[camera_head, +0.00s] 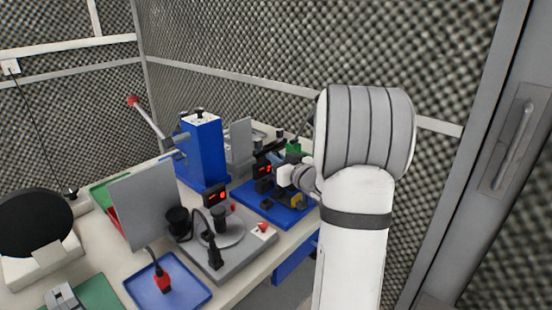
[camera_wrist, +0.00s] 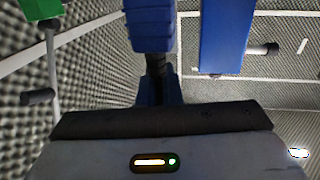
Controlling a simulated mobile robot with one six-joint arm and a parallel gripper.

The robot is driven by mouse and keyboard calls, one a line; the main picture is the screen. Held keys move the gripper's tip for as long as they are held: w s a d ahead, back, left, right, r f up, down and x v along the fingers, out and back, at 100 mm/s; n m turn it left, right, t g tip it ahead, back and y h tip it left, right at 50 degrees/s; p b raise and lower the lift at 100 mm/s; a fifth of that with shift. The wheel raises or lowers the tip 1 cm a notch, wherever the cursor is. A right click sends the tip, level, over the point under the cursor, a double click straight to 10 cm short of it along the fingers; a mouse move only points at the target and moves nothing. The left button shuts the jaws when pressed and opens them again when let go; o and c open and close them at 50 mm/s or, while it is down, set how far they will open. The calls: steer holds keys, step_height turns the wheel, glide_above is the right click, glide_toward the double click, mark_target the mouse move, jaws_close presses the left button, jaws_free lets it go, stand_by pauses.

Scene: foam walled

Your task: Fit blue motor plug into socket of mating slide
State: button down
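In the head view my gripper (camera_head: 284,177) reaches over the blue base plate (camera_head: 262,205) on the far right of the bench. My wrist and arm hide part of that plate. In the wrist view a ribbed blue body (camera_wrist: 152,28) stands straight ahead of my gripper (camera_wrist: 158,93), with a dark stem below it running between narrow blue parts. I cannot tell whether this is the blue motor plug, or whether my fingers hold it. The mating slide and its socket cannot be made out clearly; small dark modules with red displays (camera_head: 263,168) stand on the plate.
A blue lever press (camera_head: 203,150) stands behind. A blue tray (camera_head: 190,292) holds a red-and-black plug (camera_head: 163,281). In the wrist view, a blue block (camera_wrist: 224,38) stands right and a green part (camera_wrist: 40,9) left.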

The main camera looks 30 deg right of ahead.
steer(key=shift+f+b, duration=0.9)
steer(key=shift+f, duration=0.25)
steer(key=c, duration=1.5)
jaws_free()
steer(key=shift+c, duration=0.2)
steer(key=s, duration=0.5)
steer(key=s+d, duration=0.1)
steer(key=s, duration=0.1)
steer(key=shift+s, duration=0.4)
